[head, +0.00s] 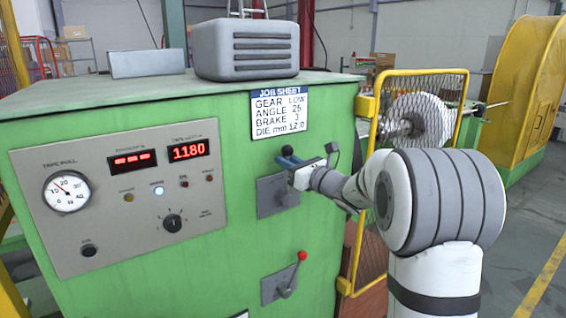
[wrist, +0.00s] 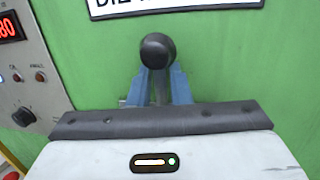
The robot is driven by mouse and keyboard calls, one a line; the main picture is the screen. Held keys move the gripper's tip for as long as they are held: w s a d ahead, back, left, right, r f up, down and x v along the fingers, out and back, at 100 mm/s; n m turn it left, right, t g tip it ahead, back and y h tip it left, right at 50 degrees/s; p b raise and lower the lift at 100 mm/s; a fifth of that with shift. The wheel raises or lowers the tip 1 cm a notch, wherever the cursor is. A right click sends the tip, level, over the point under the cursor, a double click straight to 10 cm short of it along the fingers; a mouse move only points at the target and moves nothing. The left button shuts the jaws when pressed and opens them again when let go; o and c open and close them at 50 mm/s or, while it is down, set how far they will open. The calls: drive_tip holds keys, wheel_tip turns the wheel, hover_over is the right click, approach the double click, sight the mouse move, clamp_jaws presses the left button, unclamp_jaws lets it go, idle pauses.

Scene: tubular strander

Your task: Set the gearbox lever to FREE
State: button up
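The lever with the black knob (head: 287,150) stands out from a grey plate (head: 265,196) on the green cabinet's front, below the job sheet. Any marks on that plate are not legible. My gripper (head: 291,162) is at this lever, its blue fingers just below the knob. In the wrist view the black knob (wrist: 158,50) shows beyond the fingertips. The fingers of my gripper (wrist: 160,84) lie close on both sides of the lever's shaft and look shut on it. The gripper and arm partly hide the plate and shaft in the head view.
A second lever with a red knob (head: 302,256) sits lower on the cabinet. The job sheet (head: 281,112) reads GEAR LOW. An instrument panel (head: 125,200) is to the left. A yellow mesh guard (head: 425,85) stands to the right, close behind my arm.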

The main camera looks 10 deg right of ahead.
drive_tip(key=shift+o, duration=1.2)
drive_tip(key=b+v, duration=0.2)
drive_tip(key=v, duration=0.5)
drive_tip(key=shift+s+d, duration=0.2)
drive_tip(key=shift+s, duration=0.1)
